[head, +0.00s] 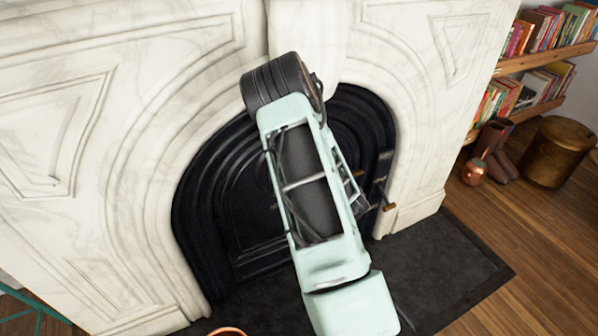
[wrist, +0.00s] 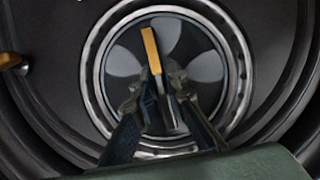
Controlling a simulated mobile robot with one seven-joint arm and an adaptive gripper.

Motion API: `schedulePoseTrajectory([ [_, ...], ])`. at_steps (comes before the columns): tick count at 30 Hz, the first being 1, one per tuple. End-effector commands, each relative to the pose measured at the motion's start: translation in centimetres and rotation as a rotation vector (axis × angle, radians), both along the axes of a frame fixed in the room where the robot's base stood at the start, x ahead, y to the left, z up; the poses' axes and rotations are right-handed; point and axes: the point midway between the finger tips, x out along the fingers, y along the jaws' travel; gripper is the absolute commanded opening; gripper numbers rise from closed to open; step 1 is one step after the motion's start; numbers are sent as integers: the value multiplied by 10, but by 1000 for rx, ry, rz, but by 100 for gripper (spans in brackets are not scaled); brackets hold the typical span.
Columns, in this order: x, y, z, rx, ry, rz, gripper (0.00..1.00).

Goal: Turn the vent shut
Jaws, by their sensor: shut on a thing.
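The round vent (wrist: 207,66) fills the middle of the wrist view, with a pale metal ring around light grey wedge shapes and darker gaps. A flat bar handle (wrist: 151,50) with a brass-coloured edge stands across its centre, tilted slightly left at its top. My gripper (wrist: 158,86) comes from below and is shut on the lower part of this handle, one finger on each side. I cannot tell whether the wedges are openings or covers.
The black fireplace front (head: 215,190) sits in a white marble surround (head: 420,110). A brass-tipped latch handle (head: 389,207) juts out at its right; a brass knob (wrist: 10,61) shows in the wrist view. A dark hearth slab (head: 455,262) lies below. A copper pot (head: 473,172) stands right.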

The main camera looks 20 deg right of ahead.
Motion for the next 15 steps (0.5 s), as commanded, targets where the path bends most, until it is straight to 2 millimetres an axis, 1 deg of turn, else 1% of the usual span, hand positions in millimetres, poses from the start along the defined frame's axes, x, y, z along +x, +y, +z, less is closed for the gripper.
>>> schedulePoseTrajectory([
  [1,1,-2,3,30,-4,-3,0],
  [9,0,-3,1,186,4,-3,0],
  [15,1,-2,1,258,6,-1,0],
])
